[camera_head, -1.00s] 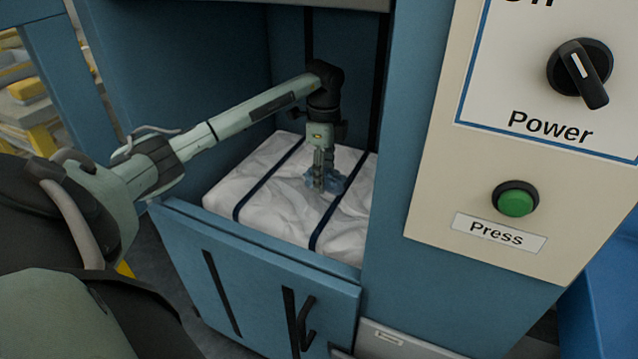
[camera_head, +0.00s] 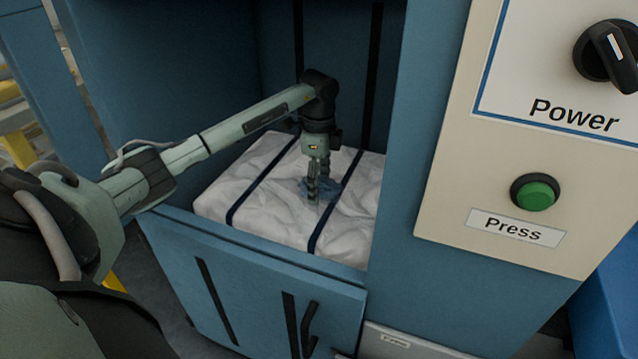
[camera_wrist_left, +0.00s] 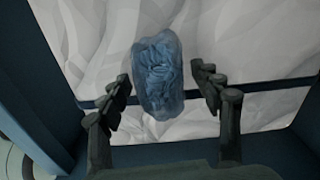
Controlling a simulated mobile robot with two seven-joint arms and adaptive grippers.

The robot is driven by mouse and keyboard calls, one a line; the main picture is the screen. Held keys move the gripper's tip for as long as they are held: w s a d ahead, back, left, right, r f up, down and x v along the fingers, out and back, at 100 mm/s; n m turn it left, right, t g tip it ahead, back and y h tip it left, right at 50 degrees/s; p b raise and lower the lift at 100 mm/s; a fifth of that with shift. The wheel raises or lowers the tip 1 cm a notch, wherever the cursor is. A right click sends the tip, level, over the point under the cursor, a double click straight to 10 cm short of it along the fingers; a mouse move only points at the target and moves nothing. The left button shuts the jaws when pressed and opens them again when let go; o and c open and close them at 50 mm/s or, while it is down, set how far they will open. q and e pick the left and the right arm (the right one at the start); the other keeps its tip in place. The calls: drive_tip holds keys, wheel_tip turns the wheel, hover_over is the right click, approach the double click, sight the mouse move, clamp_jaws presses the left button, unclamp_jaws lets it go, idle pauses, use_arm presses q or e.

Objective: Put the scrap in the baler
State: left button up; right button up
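The baler (camera_head: 250,275) is a blue machine with an open chamber holding a white wadded bale crossed by dark straps (camera_head: 250,195). The scrap (camera_wrist_left: 158,75), a crumpled bluish translucent lump, lies on the white material. In the head view the scrap (camera_head: 330,187) is partly hidden behind my left gripper (camera_head: 313,190). My left gripper points down inside the chamber over the bale. In the left wrist view its fingers (camera_wrist_left: 165,98) are spread, with the scrap beyond and between the tips; no finger is seen touching it. My right gripper is not in view.
A control panel on the right carries a black Power knob (camera_head: 608,52) and a green Press button (camera_head: 535,193). The lower front door has a black handle (camera_head: 309,327). The chamber's walls and front edge surround my left arm. A blue surface shows at far right.

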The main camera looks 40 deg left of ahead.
use_arm(q)
drive_tip(key=shift+r, duration=0.1)
wheel_tip(320, 180, up, 12)
drive_tip(key=shift+p, duration=0.3)
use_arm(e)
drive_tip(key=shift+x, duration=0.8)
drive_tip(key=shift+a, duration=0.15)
